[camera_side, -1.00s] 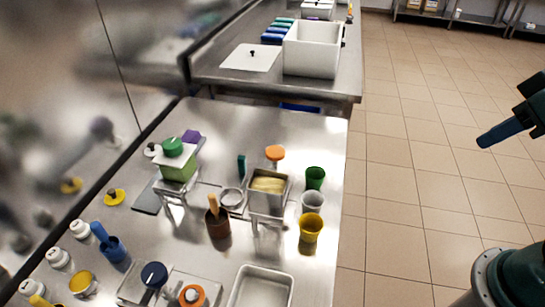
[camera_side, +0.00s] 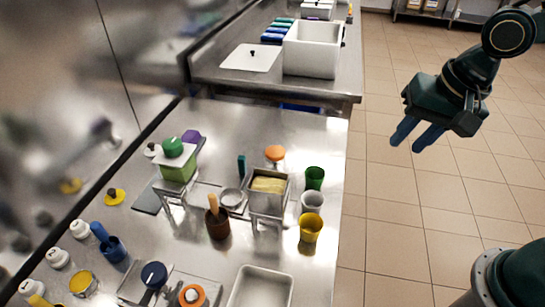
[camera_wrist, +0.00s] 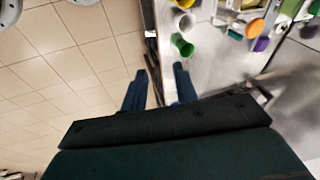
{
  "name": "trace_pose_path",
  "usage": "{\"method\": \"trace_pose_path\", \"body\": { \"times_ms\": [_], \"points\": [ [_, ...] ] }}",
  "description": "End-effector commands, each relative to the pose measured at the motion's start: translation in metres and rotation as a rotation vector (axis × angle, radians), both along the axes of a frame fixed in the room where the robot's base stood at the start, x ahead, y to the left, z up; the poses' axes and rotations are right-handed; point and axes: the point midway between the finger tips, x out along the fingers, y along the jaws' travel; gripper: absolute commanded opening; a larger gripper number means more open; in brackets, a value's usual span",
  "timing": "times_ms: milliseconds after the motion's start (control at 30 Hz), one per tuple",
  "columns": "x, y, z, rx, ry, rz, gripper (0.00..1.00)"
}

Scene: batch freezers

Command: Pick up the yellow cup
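The yellow cup (camera_side: 311,227) stands upright on the steel table near its right edge, in front of a grey-white cup (camera_side: 311,202) and a green cup (camera_side: 314,178) in one row. In the wrist view the yellow cup (camera_wrist: 184,3) is cut off by the top edge, beyond the white cup (camera_wrist: 186,22) and the green cup (camera_wrist: 182,45). My gripper (camera_side: 408,142) is in the air right of the table, over the floor, away from the cups. Its two blue fingers (camera_wrist: 160,88) are apart with nothing between them.
A metal container with yellow contents (camera_side: 268,190) stands on the table just left of the cups. A white tray (camera_side: 261,287) lies at the front. A second table with a large white box (camera_side: 312,48) is behind. The tiled floor (camera_side: 400,220) on the right is free.

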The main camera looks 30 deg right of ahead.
Motion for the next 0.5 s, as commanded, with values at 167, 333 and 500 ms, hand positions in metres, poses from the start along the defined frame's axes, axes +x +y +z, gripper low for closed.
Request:
{"method": "trace_pose_path", "body": {
  "times_ms": [167, 333, 500],
  "points": [
    [0.018, 0.030, -0.025, 0.045, 0.066, -0.162, 0.29],
    [0.031, 0.059, -0.052, 0.075, 0.118, -0.329, 0.29],
    [0.038, 0.087, -0.080, 0.095, 0.161, -0.488, 0.29]
  ]
}}
